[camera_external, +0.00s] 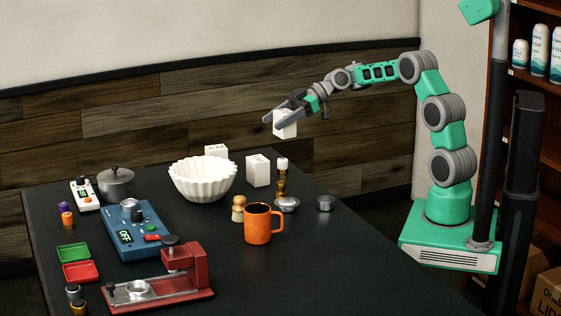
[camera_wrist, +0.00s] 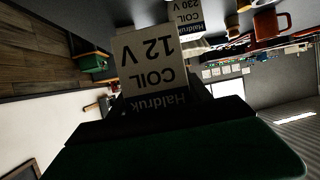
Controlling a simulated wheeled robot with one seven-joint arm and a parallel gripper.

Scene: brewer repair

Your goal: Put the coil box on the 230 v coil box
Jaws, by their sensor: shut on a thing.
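My gripper (camera_external: 292,110) is shut on a white coil box (camera_external: 285,126) and holds it in the air above the back right of the table. In the wrist view this coil box (camera_wrist: 150,65) reads "Haldruk COIL 12 V" upside down. The 230 V coil box (camera_wrist: 190,16) shows beyond it at the top edge, partly cut off and apart from the held box. In the external view a white box (camera_external: 258,170) stands upright on the table, below and left of my gripper. Another white box (camera_external: 216,151) is partly hidden behind the bowl. Their labels are too small to read there.
On the dark table (camera_external: 330,245), a white fluted bowl (camera_external: 203,178) stands left of the nearer white box. A pepper-mill-like item (camera_external: 281,178), small metal cups (camera_external: 287,204) and an orange mug (camera_external: 258,224) stand close by. The table's right front is clear.

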